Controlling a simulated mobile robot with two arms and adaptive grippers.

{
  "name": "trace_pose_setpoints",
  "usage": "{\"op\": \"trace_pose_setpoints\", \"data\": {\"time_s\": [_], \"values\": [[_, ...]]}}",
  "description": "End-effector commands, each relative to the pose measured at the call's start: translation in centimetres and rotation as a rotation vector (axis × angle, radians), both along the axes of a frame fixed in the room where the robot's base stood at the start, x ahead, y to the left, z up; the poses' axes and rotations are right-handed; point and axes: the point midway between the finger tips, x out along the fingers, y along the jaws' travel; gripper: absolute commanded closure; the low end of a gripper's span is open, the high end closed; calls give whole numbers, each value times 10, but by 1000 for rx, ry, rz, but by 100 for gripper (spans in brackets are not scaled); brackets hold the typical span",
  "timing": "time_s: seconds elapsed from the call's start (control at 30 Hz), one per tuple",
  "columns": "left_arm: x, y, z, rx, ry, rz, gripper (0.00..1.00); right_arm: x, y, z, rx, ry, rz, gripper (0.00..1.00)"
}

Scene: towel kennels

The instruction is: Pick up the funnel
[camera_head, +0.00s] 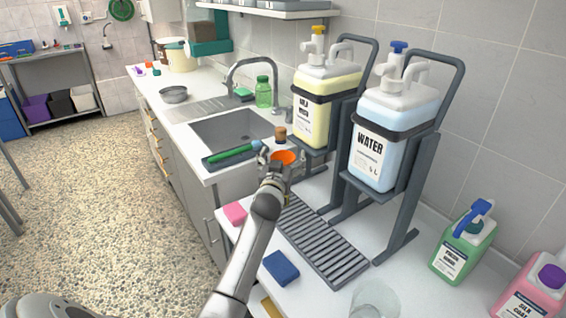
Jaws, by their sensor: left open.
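An orange funnel (284,156) shows as a round mouth near the sink's right front corner, at the far end of the counter's right-hand part. My left gripper (275,160) is at the funnel, its fingers open. One finger is at the funnel's left side and the other is near its right side. I cannot tell whether they touch it. The lower part of the funnel is hidden behind the gripper. My right gripper is not in view.
A sink (225,128) and a tray with a green brush (230,153) lie to the left. Racks hold a yellow jug (318,113) and a water jug (378,155) on the right. A grey drain grate (325,245), blue sponge (282,267), pink sponge (235,213) and clear glass (374,299) are nearer.

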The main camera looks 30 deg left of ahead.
Motion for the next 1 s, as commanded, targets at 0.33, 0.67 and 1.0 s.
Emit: {"op": "trace_pose_setpoints", "data": {"time_s": [0.33, 0.67, 1.0], "values": [[0, 0, 0, 1, 0, 0, 26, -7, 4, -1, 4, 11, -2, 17], [0, 0, 0, 1, -1, 0, 56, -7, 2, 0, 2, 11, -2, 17], [0, 1, 6, 3, -1, 1, 56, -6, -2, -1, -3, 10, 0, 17]]}}
